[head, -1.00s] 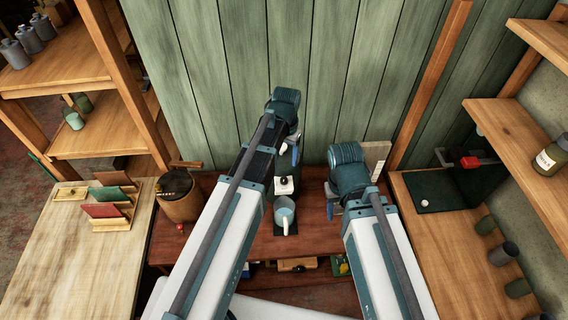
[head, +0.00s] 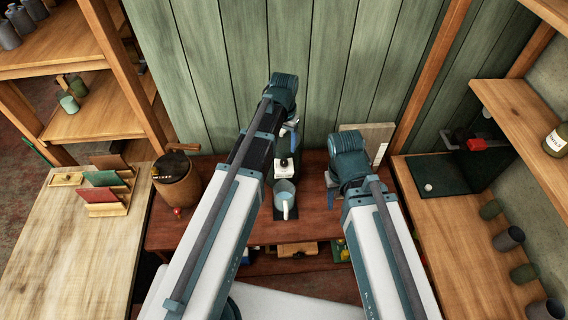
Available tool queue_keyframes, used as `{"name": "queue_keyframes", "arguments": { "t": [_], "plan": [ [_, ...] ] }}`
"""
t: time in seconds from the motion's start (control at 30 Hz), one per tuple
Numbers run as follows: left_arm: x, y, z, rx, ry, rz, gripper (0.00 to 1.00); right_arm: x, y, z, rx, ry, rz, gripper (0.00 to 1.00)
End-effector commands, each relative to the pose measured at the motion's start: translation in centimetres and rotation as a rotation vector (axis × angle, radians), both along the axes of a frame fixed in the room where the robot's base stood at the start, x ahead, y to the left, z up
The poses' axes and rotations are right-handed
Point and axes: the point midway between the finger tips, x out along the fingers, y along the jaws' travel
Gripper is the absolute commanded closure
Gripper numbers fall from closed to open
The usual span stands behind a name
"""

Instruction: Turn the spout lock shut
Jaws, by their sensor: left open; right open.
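A dark dispenser-like unit stands on the red-brown table against the green wall. Its white front part (head: 283,170) carries a small black knob (head: 284,162), which looks like the spout lock; how it is turned is too small to tell. A light blue mug (head: 284,196) stands just below it. My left gripper (head: 291,143) is open, just above and behind the white part; its wrist hides much of the unit. My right gripper (head: 332,183) is open and empty, to the right of the unit and apart from it, partly hidden by its own wrist.
A wooden barrel (head: 177,183) with a crank and a red knob stands at the table's left end. A pale box (head: 381,138) stands behind my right wrist. Shelves rise on both sides.

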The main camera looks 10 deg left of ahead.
Motion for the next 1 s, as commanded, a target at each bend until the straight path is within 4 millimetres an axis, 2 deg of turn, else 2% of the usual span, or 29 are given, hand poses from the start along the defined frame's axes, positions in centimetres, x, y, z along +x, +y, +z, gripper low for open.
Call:
{"name": "queue_keyframes", "arguments": {
  "t": [0.03,0.5,0.63,0.93,1.0],
  "plan": [
    [0.0,0.0,-1.5,0.0,0.0,0.0,0.34,0.0,0.0,-1.5,0.0,-0.001,0.0,0.5],
    [0.0,0.0,-7.7,0.0,0.0,0.0,0.34,0.1,0.0,-7.7,0.001,-0.003,-0.003,0.5],
    [0.0,0.0,-8.3,0.0,0.0,0.0,0.34,0.1,0.0,-8.3,0.0,-0.003,-0.002,0.5],
    [0.0,0.0,-8.2,0.0,0.0,0.0,0.34,0.1,0.0,-8.2,0.0,-0.003,-0.001,0.5],
    [0.0,0.0,-8.2,0.0,0.0,0.0,0.46,0.1,0.0,-8.2,0.0,-0.003,-0.001,0.5]
  ]
}}
